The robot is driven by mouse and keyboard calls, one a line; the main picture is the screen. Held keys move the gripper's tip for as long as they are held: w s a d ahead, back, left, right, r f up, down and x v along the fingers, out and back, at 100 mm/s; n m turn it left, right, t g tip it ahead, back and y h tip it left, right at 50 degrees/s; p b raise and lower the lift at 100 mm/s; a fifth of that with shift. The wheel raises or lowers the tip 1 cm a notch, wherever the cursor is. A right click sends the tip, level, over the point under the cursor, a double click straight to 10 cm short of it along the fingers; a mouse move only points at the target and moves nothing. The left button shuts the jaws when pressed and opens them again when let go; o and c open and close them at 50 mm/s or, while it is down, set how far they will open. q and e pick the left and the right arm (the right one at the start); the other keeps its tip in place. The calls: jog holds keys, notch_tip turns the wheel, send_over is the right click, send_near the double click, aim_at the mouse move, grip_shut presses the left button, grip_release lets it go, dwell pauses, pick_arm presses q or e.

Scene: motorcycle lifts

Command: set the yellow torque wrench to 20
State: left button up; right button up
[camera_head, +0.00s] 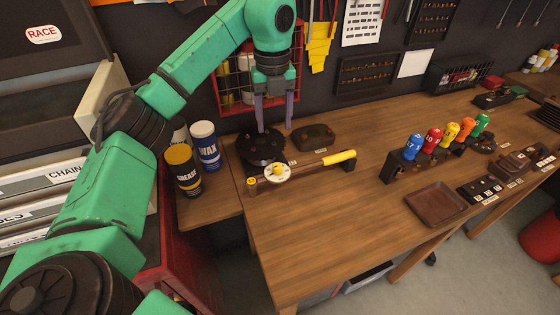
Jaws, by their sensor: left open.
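The yellow torque wrench (340,157) lies near the left end of the wooden workbench, its yellow grip to the right, resting on a small dark block. A pale round dial (277,174) with a yellow centre sits on it towards its left end, beside a yellow knob (252,182). The dial's markings are too small to read. My left gripper (274,112) is open and empty, pointing down above and behind the dial, over the back of a round dark device (262,148). My right gripper is not in view.
Grease (184,172) and wax (206,146) cans stand left of the wrench. A rack of coloured numbered handles (433,142) and a brown tray (436,202) are to the right. A dark lump (314,137) lies behind the wrench. The bench's front middle is clear.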

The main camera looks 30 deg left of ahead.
aim_at(277, 166)
pick_arm(q)
jog(key=f+p, duration=0.1)
jog(key=f, duration=0.3)
jog(key=f+p, duration=0.1)
jog(key=f, duration=0.8)
jog(key=shift+d+p, duration=0.25)
jog(key=shift+p, duration=0.15)
jog(key=shift+s+d+f, duration=0.1)
jog(key=shift+f, duration=0.25)
grip_shut()
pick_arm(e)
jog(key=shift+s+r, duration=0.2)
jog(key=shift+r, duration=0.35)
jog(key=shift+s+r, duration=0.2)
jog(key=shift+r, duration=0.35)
